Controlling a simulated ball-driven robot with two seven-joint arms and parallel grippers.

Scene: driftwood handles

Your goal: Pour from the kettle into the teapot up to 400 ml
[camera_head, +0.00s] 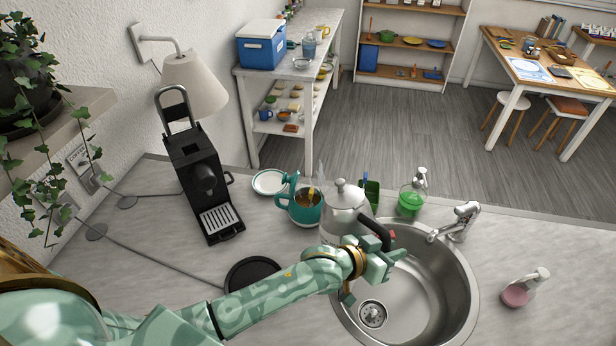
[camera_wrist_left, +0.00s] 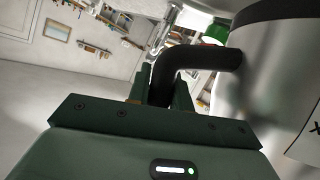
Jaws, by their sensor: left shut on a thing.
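The kettle (camera_head: 343,203) is silver with a lid knob and a black handle. My left gripper (camera_head: 377,246) is shut on that handle; in the left wrist view the handle (camera_wrist_left: 190,58) runs between the fingers and the kettle body (camera_wrist_left: 272,85) fills the right side. The teal teapot (camera_head: 302,210) is open on the counter just left of the kettle, with amber content showing inside. The kettle is close beside the teapot, its near side partly hidden by my gripper. Whether liquid is flowing, I cannot tell. My right gripper is out of view.
The sink (camera_head: 432,290) lies right of and below the kettle, with a faucet (camera_head: 459,222). A green soap bottle (camera_head: 411,196) stands behind it. A white plate (camera_head: 269,182) and coffee machine (camera_head: 203,185) are left. A black round base (camera_head: 252,277) lies near my arm.

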